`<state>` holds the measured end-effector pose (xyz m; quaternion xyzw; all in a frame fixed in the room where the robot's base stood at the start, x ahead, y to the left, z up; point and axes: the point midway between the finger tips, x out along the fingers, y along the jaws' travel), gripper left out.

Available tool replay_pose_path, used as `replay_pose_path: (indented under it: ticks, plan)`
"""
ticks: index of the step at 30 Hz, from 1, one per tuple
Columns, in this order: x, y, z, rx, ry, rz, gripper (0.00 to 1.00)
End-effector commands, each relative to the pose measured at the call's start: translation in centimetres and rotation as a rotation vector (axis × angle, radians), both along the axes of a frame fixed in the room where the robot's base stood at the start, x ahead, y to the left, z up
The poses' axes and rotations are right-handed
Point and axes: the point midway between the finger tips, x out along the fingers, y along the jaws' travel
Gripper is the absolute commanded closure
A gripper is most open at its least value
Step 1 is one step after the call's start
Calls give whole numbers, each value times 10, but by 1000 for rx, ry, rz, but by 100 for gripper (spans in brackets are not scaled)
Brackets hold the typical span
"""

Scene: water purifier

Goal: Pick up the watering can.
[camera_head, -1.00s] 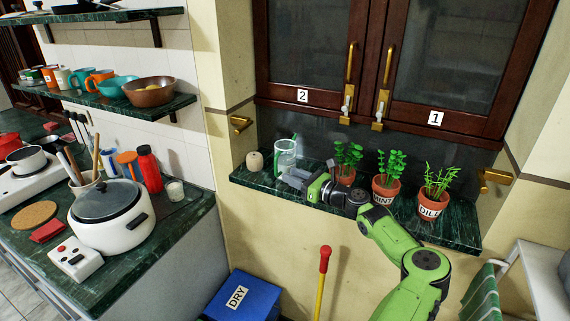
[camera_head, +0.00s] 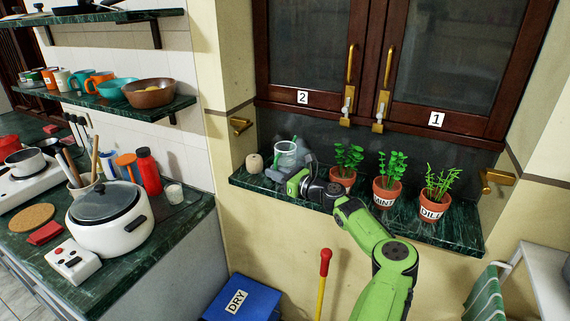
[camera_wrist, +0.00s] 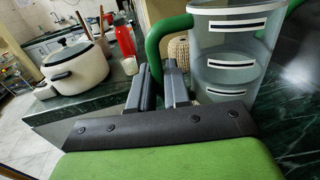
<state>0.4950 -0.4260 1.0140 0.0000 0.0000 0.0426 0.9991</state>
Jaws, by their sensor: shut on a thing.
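The watering can (camera_head: 286,153) is a clear, upright container at the left part of the dark green shelf (camera_head: 460,233). In the wrist view the watering can (camera_wrist: 228,55) fills the upper right, with black-and-white level marks and a green handle (camera_wrist: 163,38). My gripper (camera_head: 283,175) is at the can's near side. In the wrist view my gripper's two grey fingers (camera_wrist: 160,82) are shut on the green handle. The lower end of the handle is partly hidden by the fingers. I cannot tell whether the can's base touches the shelf.
A twine spool (camera_head: 254,162) stands just left of the can. Potted plants, including mint (camera_head: 386,191) and dill (camera_head: 432,208), stand to the right. Cabinet doors (camera_head: 310,45) are behind. A blue box (camera_head: 243,297) and a red-topped pole (camera_head: 325,262) are below.

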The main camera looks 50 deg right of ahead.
Motion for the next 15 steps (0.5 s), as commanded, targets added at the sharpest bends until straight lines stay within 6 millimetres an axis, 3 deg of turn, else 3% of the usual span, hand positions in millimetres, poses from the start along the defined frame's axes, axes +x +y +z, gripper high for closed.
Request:
replay_pose_path:
  ticks: [15]
  plan:
    - [0,0,6,-2,-2,0,100]
